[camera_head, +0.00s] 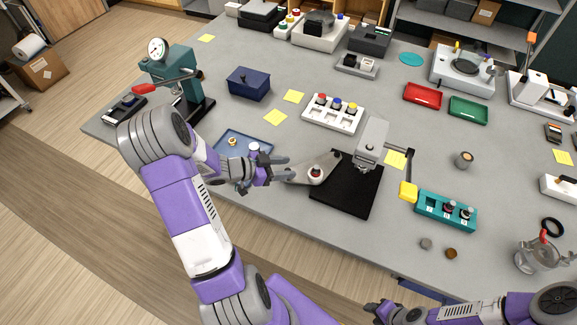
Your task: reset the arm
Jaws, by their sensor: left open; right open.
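A fixture with a black square base plate (350,195) stands on the grey bench. A flat grey arm (325,163) with a round red-and-white part lies over the plate's left edge and points left. A grey upright block (371,140) on the fixture carries a dark crank lever with a yellow handle (408,191) hanging at its right. My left gripper (284,171) is open and empty just left of the grey arm's free end; I cannot tell if they touch. My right gripper (377,309) is low at the bottom edge, apart from the fixture, partly cut off.
A blue tray (228,147) with small parts lies behind my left gripper. A white block with coloured knobs (333,113) stands behind the fixture, a teal holder (444,211) to its right. A green press (180,80) stands at left. The front bench strip is mostly clear.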

